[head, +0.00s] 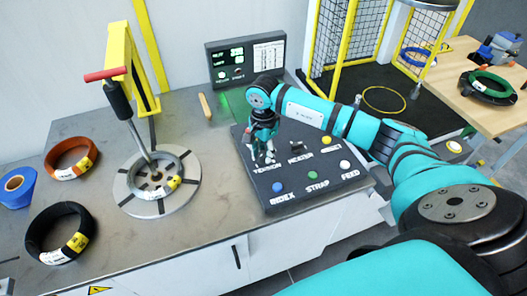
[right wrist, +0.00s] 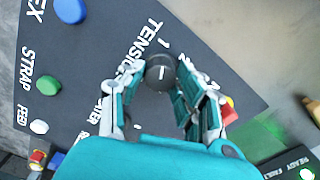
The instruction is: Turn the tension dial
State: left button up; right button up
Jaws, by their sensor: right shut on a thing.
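The tension dial (right wrist: 161,72) is a dark round knob with a white mark, beside the TENSION lettering in the right wrist view. It sits on a dark sloped control panel (head: 330,168). My right gripper (head: 266,157) reaches down over the panel's left part, just above the TENSION label. In the right wrist view its fingers (right wrist: 157,84) lie on both sides of the dial, shut on it. In the head view the gripper hides the dial. My left gripper is not in view.
The panel has blue (head: 277,187), green (head: 311,175) and white (head: 345,164) buttons. A display (head: 245,60) stands behind. Left are a round turntable (head: 130,190) with a coil, an orange coil (head: 71,158) and a black coil (head: 57,233). Bare table lies between turntable and panel.

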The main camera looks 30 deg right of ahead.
jog(key=m+b, duration=0.1)
jog(key=m, duration=0.1)
jog(key=shift+f+m, duration=0.1)
jog(key=shift+m, duration=0.3)
jog(key=m+b, duration=0.2)
jog(key=m, duration=0.1)
jog(key=m+b, duration=0.1)
jog(key=m, duration=0.3)
jog(key=m+b, duration=0.1)
jog(key=m, duration=0.2)
jog(key=shift+m, duration=0.4)
jog(key=m, duration=0.4)
jog(key=shift+r+m+b, duration=0.2)
jog(key=shift+m+b, duration=0.1)
jog(key=shift+b, duration=0.1)
jog(key=m, duration=0.5)
jog(key=shift+w, duration=0.1)
jog(key=o, duration=1.1)
